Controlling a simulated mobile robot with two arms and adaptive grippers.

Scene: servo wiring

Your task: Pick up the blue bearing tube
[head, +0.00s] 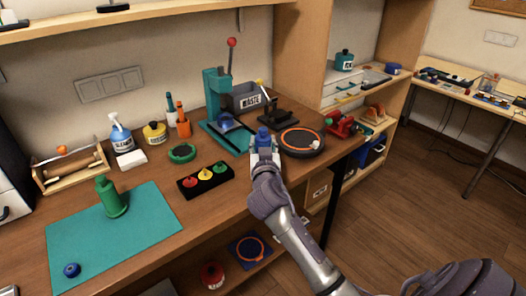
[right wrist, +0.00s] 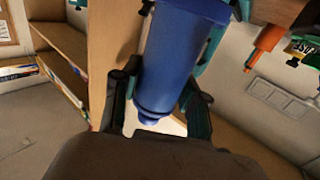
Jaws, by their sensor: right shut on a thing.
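The blue bearing tube (head: 263,137) stands at the front right of the workbench in the head view, just left of the round black turntable. My right gripper (head: 264,154) is shut on it from the front. In the right wrist view the blue tube (right wrist: 180,55) fills the space between the two dark fingers of the right gripper (right wrist: 160,103) and appears tilted. I cannot tell whether its base touches the bench. My left gripper is not in view.
The black turntable with an orange ring (head: 301,141) is close on the right. A teal press (head: 213,98) and a waste bin (head: 248,99) stand behind. A black block with coloured knobs (head: 206,181) and a green mat (head: 116,238) lie to the left.

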